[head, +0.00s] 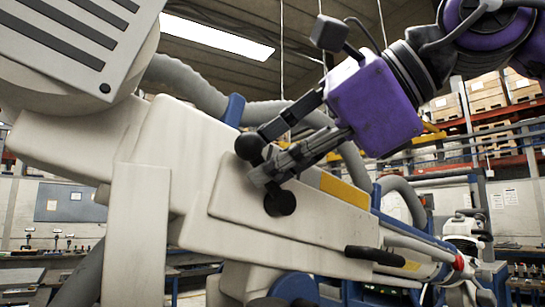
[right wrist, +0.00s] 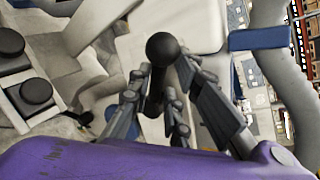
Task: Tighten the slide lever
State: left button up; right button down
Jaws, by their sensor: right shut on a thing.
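A black round hub (head: 280,203) shows just below the fingers in the head view. My right gripper (head: 268,160) reaches in from the upper right, its grey fingers shut on the lever. In the right wrist view the ball knob (right wrist: 162,48) sticks out past the fingertips, and the dark shaft runs between the fingers of my right gripper (right wrist: 158,98). The fingers hide part of the shaft. My left gripper is not in view.
A black handle (head: 375,256) sticks out from the arm's lower right side. Grey hoses (head: 190,85) and a blue bracket (head: 233,110) run behind my gripper. In the right wrist view, black knobs (right wrist: 36,91) sit at the left. Shelves with boxes (head: 487,92) stand far back right.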

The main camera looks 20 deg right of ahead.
jog(key=shift+s+f, duration=0.1)
jog(key=shift+f, duration=0.1)
dwell(0.4)
jog(key=c, duration=1.9)
grip_release()
jog(key=o, duration=0.4)
jog(key=shift+s+a, duration=0.1)
jog(key=shift+s, duration=0.05)
jog(key=shift+c, duration=0.2)
jog(key=shift+r, duration=0.1)
jog(key=v, duration=1.2)
jog(key=shift+a+r, duration=0.1)
